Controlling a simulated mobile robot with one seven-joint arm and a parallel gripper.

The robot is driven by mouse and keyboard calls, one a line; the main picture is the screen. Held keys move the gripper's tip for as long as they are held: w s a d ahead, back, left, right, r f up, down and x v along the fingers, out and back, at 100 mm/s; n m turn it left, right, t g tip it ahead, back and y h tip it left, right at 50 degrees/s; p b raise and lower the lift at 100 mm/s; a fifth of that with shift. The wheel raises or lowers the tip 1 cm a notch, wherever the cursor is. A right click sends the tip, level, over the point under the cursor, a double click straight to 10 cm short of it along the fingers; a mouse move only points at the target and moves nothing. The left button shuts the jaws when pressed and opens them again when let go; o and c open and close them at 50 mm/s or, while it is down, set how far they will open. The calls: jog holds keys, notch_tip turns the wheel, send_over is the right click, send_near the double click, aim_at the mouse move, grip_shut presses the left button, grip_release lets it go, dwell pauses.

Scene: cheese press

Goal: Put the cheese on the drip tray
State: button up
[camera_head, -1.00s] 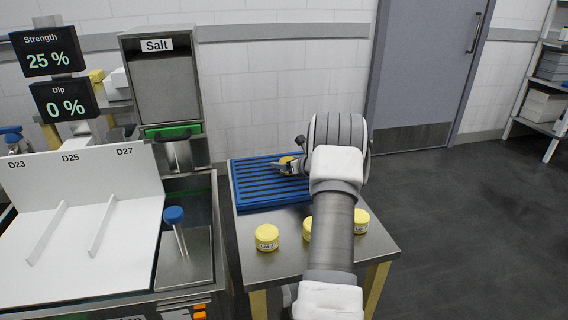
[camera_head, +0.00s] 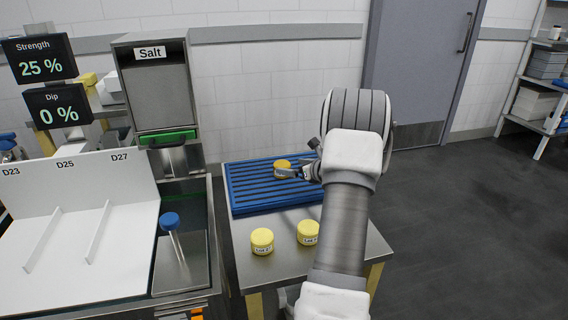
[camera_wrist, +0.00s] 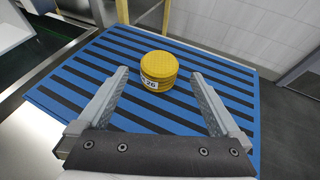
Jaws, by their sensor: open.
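A yellow round cheese (camera_head: 282,164) with a white label sits upright on the blue slatted drip tray (camera_head: 238,203). In the wrist view the cheese (camera_wrist: 159,68) rests on the slats of the tray (camera_wrist: 70,88), towards its far side. My gripper (camera_head: 290,172) is open just above the tray. In the wrist view the gripper's fingers (camera_wrist: 158,82) point towards the cheese, one to each side with wide gaps, and touch nothing that I can see. The cheese stands near and slightly beyond the fingertips. My arm hides the tray's right part in the head view.
Two more yellow labelled cheeses (camera_head: 262,241) (camera_head: 308,232) stand on the steel table (camera_head: 285,268) in front of the tray. A brine tank with a blue-capped stick (camera_head: 170,220) and a salt dispenser (camera_head: 160,90) stand at left. Open floor lies right.

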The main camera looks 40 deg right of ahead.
jog(key=shift+v, duration=1.55)
